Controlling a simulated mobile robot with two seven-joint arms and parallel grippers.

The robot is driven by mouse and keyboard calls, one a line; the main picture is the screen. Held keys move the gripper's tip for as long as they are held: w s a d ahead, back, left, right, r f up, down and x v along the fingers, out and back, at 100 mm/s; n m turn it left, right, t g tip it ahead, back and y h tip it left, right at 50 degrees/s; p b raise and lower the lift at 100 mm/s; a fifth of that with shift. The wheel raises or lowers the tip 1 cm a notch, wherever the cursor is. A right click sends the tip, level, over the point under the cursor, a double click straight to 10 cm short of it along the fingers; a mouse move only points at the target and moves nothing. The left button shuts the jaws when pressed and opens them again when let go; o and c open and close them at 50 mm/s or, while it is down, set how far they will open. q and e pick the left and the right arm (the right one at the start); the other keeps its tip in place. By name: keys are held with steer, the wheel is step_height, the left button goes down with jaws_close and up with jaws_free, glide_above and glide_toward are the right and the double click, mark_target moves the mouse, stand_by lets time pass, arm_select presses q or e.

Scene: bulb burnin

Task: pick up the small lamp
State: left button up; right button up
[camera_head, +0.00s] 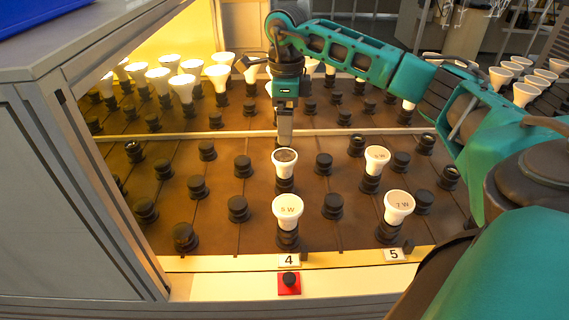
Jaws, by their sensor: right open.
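Several white lamps stand face up in dark sockets in the front part of the brown board. One lamp with a dark grey face (285,162) stands behind a lamp marked 9 W (288,211). To the right are another lamp (376,160) and a lamp marked 7 W (398,208). I cannot tell which one is the small lamp. My right gripper (285,139) is open, pointing down, its fingers seen edge-on just above and behind the grey-faced lamp. Nothing shows in it. My left gripper is out of view.
Many empty dark sockets (238,208) stand between the lamps. Several lit lamps (183,88) fill the back left. A red button (289,284) sits on the front ledge, below label 4. More white lamps (525,92) stand at the far right. A grey cabinet wall (60,190) bounds the left.

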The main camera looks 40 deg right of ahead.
mark_target(285, 155)
step_height(285, 155, down, 4)
steer(key=shift+f, duration=0.35)
steer(key=f, duration=0.3)
steer(key=f+b, duration=0.1)
steer(key=shift+s+a+f, duration=0.15)
steer(key=shift+s+a, duration=0.05)
steer(key=shift+a, duration=0.1)
steer(key=shift+f, duration=0.35)
steer(key=c, duration=1.1)
